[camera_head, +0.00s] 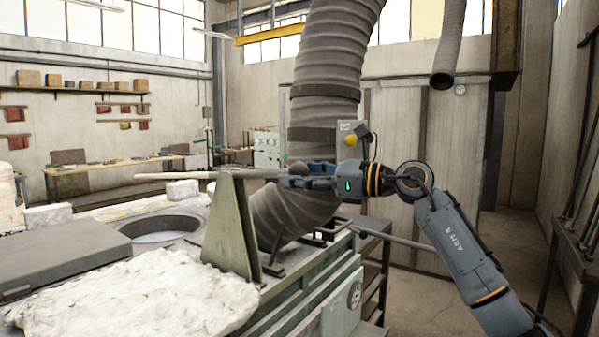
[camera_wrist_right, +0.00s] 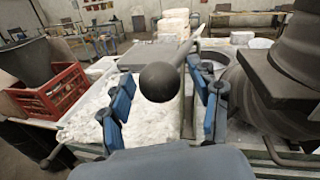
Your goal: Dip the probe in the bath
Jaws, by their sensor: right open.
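The probe (camera_head: 170,176) is a long thin rod, lying roughly level across the top of a green upright stand (camera_head: 234,225) in the head view. Its far end reaches left over the bath (camera_head: 158,230), a round opening with a pale surface inside. My right gripper (camera_head: 303,178) is at the probe's right end. In the right wrist view, the probe's dark ball end (camera_wrist_right: 160,82) sits between the two spread blue fingers of the gripper (camera_wrist_right: 163,105), with gaps on both sides. The right gripper is open. My left gripper is not in view.
A thick ribbed duct (camera_head: 325,95) hangs close behind the gripper. A grey slab (camera_head: 65,260) and a rough white sheet (camera_head: 140,295) lie beside the bath. A red crate (camera_wrist_right: 48,92) stands left in the wrist view. Open floor shows at the head view's right.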

